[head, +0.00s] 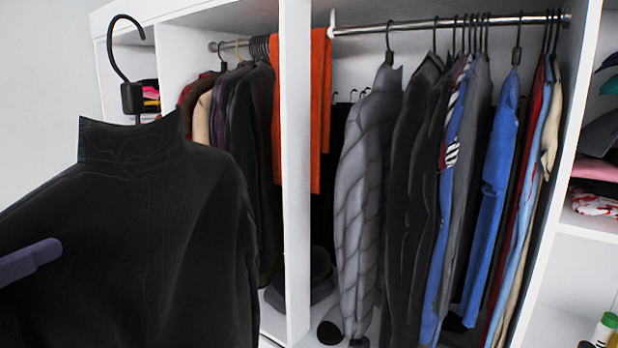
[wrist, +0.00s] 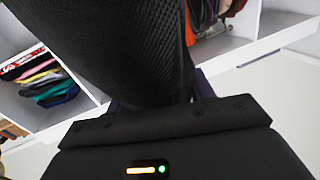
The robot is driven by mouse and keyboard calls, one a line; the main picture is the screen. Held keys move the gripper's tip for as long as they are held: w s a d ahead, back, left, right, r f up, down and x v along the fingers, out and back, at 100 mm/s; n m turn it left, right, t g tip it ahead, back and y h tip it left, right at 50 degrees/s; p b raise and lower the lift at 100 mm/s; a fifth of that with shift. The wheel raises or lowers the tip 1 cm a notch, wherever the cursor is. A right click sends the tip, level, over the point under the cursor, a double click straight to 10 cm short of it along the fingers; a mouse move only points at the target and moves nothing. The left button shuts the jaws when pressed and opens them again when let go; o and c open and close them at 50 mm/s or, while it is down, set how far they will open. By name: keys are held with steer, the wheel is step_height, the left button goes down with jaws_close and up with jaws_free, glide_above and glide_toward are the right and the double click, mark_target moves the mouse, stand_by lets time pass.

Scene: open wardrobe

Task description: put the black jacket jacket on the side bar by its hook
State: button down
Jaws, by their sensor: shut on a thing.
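The black jacket (head: 130,220) hangs upright on a hanger in the left front of the head view, its black hook (head: 113,45) rising above the collar and clear of any bar. My gripper shows as a purple finger (head: 30,260) against the jacket's left side. In the wrist view my gripper (wrist: 160,98) is shut on the jacket (wrist: 105,45), whose dark cloth hides most of the fingers. A short bar (head: 213,46) runs in the left wardrobe section, mostly hidden by clothes. A longer metal bar (head: 440,25) spans the right section.
A grey padded jacket (head: 362,180) and several other clothes hang on the long bar. Shelves (head: 585,240) with folded clothes stand far right.

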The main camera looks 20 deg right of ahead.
steer(key=s+a+f+n+t+y, duration=0.1)
steer(key=s+a+f, duration=0.5)
steer(key=s, duration=0.4)
steer(key=shift+s+f, duration=0.25)
steer(key=shift+f, duration=0.4)
steer(key=shift+s, duration=0.1)
